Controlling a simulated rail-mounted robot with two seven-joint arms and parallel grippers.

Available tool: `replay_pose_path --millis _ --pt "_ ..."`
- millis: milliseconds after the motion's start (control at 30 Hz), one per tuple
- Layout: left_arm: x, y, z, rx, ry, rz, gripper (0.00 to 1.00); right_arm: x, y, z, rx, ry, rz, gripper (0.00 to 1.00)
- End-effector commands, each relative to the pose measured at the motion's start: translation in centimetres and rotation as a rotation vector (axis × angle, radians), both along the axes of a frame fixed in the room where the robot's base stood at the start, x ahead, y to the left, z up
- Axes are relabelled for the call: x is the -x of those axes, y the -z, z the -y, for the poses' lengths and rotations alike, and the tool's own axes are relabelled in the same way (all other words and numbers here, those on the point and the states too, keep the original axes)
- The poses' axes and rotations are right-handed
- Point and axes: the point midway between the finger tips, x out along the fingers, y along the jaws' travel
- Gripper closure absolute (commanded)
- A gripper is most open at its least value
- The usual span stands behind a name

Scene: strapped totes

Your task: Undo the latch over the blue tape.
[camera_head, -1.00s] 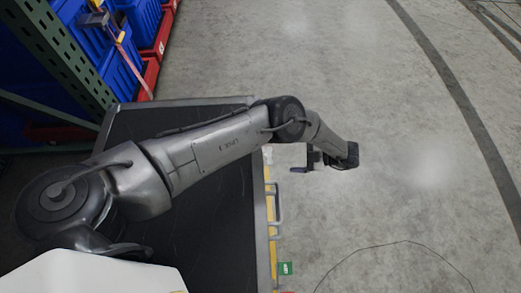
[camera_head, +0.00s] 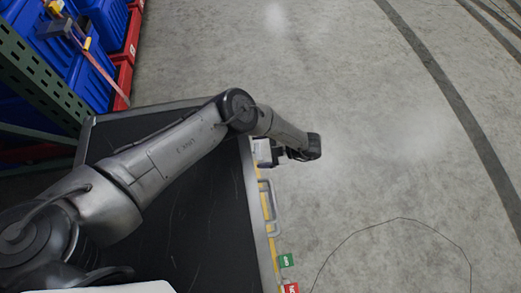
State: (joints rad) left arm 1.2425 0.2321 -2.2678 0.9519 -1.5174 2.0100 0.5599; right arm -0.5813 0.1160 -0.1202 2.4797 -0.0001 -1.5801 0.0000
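My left arm reaches from the lower left across a dark cart top. My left gripper (camera_head: 278,156) is just beyond the cart's right edge, beside a small pale block on that edge. The gripper is small, dark and partly covered by its wrist; its opening cannot be made out. I cannot make out any blue tape or a latch over it. Blue totes (camera_head: 92,88) stand at the upper left, with a reddish strap (camera_head: 101,72) and a yellow-and-metal fitting (camera_head: 66,28) on it. My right gripper is not in view.
Red bins (camera_head: 124,84) and a green rack post (camera_head: 38,78) are at the upper left. Open concrete floor lies right.

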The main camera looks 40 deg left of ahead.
Motion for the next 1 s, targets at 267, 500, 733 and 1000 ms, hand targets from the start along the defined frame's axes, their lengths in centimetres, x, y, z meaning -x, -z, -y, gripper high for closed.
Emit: replay_pose_path --millis 267,500,733,1000 --pt "0.0 0.0 0.0 0.0 0.0 0.0 0.37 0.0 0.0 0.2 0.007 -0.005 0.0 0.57" --pt "0.0 0.0 0.0 0.0 0.0 0.0 0.6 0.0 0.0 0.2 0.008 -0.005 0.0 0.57" --pt "0.0 -0.2 0.0 -0.027 0.0 0.019 0.6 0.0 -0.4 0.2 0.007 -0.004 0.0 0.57" --pt "0.1 -0.3 0.1 -0.157 0.002 0.117 0.6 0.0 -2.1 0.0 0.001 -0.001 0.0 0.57"
